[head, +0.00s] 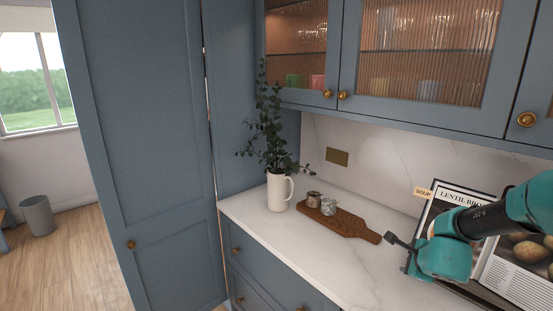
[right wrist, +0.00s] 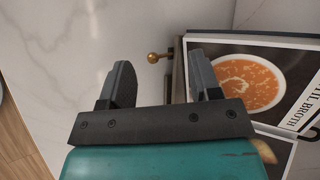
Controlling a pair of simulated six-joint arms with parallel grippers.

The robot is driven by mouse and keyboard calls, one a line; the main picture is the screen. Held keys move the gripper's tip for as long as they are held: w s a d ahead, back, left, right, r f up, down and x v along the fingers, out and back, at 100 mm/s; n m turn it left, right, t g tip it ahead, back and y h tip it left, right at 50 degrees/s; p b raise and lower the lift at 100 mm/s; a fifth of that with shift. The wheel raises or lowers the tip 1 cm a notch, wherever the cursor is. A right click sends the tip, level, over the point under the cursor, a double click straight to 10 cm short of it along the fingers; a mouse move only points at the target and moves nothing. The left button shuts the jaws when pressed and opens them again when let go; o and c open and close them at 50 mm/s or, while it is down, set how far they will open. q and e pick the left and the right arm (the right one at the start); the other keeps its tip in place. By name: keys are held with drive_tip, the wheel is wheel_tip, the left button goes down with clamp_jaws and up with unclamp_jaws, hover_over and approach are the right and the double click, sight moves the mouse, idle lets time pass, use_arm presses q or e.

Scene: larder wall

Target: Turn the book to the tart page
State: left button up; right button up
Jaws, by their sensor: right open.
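The book (head: 463,195) stands open and tilted at the right of the counter in the head view. Its visible page heading begins "LENTIL BRO", and a cream tab (head: 423,193) reading "SOUP" sticks out at the upper left. In the right wrist view the book (right wrist: 235,80) shows a bowl of orange soup. My right gripper (head: 398,252) is at the book's left edge, and my arm hides much of the pages. The right wrist view shows its fingers (right wrist: 163,80) apart, with nothing held between them. No tart page is visible. My left gripper is out of view.
A wooden board (head: 345,222) with two small jars (head: 328,206) lies left of my right gripper. A white jug (head: 279,192) with leafy stems stands farther left. The counter's front is clear.

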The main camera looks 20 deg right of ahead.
drive_tip(key=w+a+f+n+y, duration=0.1)
drive_tip(key=w+a+f, duration=0.1)
drive_tip(key=w+a, duration=0.5)
drive_tip(key=w+a+f+n+t+y, duration=0.1)
drive_tip(key=w+a+n, duration=0.1)
drive_tip(key=w+a, duration=0.5)
drive_tip(key=w+a+f+n+y, duration=0.1)
drive_tip(key=w+a+f+n, duration=0.1)
drive_tip(key=w+a, duration=0.5)
drive_tip(key=shift+w+f+t+y, duration=0.15)
drive_tip(key=shift+w+f+y, duration=0.05)
drive_tip(key=shift+w, duration=0.9)
drive_tip(key=shift+w+f+t+y, duration=0.15)
drive_tip(key=shift+w+y, duration=0.05)
drive_tip(key=shift+w, duration=0.9)
drive_tip(key=s+a+f+n+g+y, duration=0.1)
drive_tip(key=a+f+n+g+y, duration=0.1)
drive_tip(key=a+f+n, duration=0.6)
drive_tip(key=s+a+f+n+g+y, duration=0.1)
drive_tip(key=s+a+f+n+g, duration=0.2)
drive_tip(key=s+f+n, duration=0.3)
drive_tip(key=s+a+f+n+g+y, duration=0.1)
drive_tip(key=s+a+f+n+g, duration=0.3)
drive_tip(key=s+f, duration=1.2)
drive_tip(key=s+n, duration=0.3)
drive_tip(key=shift+s+a+n+y, duration=0.2)
drive_tip(key=shift+s+n+y, duration=0.1)
drive_tip(key=shift+y, duration=0.1)
